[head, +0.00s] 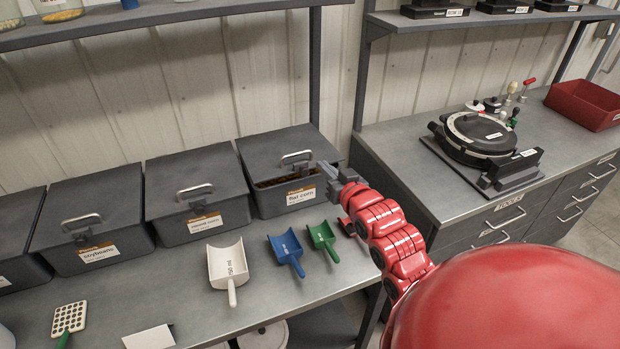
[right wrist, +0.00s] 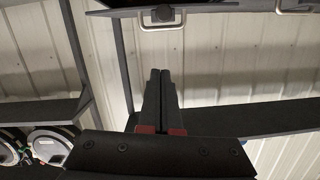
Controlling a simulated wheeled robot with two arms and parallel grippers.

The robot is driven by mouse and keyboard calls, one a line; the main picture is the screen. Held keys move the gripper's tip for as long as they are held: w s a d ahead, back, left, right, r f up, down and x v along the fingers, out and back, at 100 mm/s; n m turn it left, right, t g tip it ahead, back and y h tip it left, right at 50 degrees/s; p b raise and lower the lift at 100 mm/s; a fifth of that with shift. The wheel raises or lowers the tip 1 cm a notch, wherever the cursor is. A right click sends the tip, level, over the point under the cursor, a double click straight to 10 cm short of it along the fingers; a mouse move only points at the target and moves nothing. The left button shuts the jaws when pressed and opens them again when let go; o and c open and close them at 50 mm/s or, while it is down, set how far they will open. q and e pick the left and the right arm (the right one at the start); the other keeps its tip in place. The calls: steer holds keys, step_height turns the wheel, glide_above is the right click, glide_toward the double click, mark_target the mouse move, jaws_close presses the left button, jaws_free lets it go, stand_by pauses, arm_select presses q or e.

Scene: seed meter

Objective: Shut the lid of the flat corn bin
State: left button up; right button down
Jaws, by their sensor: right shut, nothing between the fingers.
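The flat corn bin (head: 288,200) is a dark grey box with an orange and white label, at the right end of the row of bins. Its dark lid (head: 268,148) with a metal handle (head: 296,157) is partly open: a gap shows brown-yellow corn (head: 270,183) under its front edge. My right gripper (head: 324,170) is shut and empty, with its fingertips at the bin's front right, just right of the handle. I cannot tell whether they touch the lid. The shut fingers (right wrist: 160,75) also show in the right wrist view. My left gripper is not in view.
Closed bins stand to the left, including the soybeans bin (head: 90,240). A white scoop (head: 228,265), a blue scoop (head: 286,247) and a green scoop (head: 322,236) lie in front. A shelf (head: 150,18) runs above. A grey cabinet (head: 400,165) stands to the right.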

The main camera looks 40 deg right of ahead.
steer(key=w+f+p, duration=0.4)
steer(key=w+f, duration=0.1)
steer(key=w, duration=0.2)
steer(key=shift+w+d, duration=0.25)
steer(key=shift+d, duration=0.15)
steer(key=shift+f, duration=0.15)
steer(key=shift+t, duration=0.7)
steer(key=f+b, duration=0.2)
steer(key=s+f+b, duration=0.1)
steer(key=f+b, duration=0.1)
steer(key=shift+a+f+b, duration=0.1)
steer(key=shift+f+b, duration=0.2)
steer(key=shift+b, duration=0.1)
